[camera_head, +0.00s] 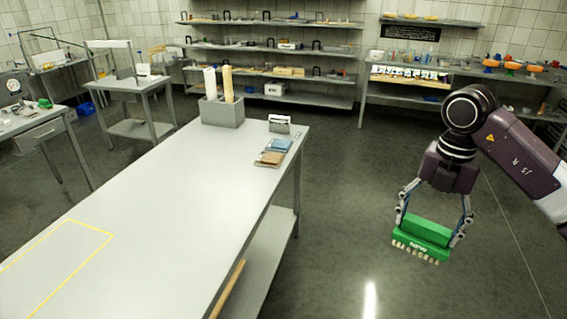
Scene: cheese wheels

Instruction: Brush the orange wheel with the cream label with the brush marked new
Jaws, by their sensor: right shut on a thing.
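My right gripper (431,236) is shut on a green brush (424,237) with pale bristle tufts pointing down. It holds the brush in the air over the floor, to the right of the long table. The brush has small lettering on its side, too small to read. I cannot make out any orange wheel with a cream label. My left gripper is not in view.
A long grey table (150,220) has a yellow outline at its near left. A grey box (221,112) with two upright rolls, a small holder (279,123) and folded cloths (270,158) stand at its far end. Back shelves (270,47) hold many items. Floor around the brush is clear.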

